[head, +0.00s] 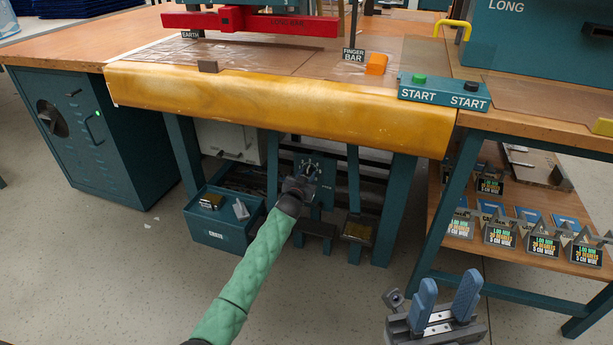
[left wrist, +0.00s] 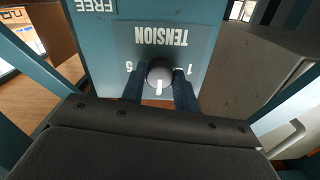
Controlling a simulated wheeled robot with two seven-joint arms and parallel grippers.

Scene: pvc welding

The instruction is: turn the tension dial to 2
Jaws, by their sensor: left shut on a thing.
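The tension dial (left wrist: 160,72) is a dark round knob with a white pointer mark, on a teal panel (left wrist: 205,38) lettered TENSION, upside down in the left wrist view. A 5 shows left of the dial and a 1 right of it; other numbers are not visible. The pointer points down in that view, toward my gripper. My left gripper (left wrist: 160,92) is shut on the dial, one finger on each side. In the head view my left gripper (head: 311,168) reaches under the yellow-fronted bench, hiding the dial. My right gripper (head: 449,296) is open and empty at the lower right.
The bench's yellow front edge (head: 280,105) lies above my left gripper. A teal crate (head: 222,236) stands left of it, and pedals (head: 357,232) are below. A shelf (head: 530,254) with labelled parts is on the right. The floor in front is clear.

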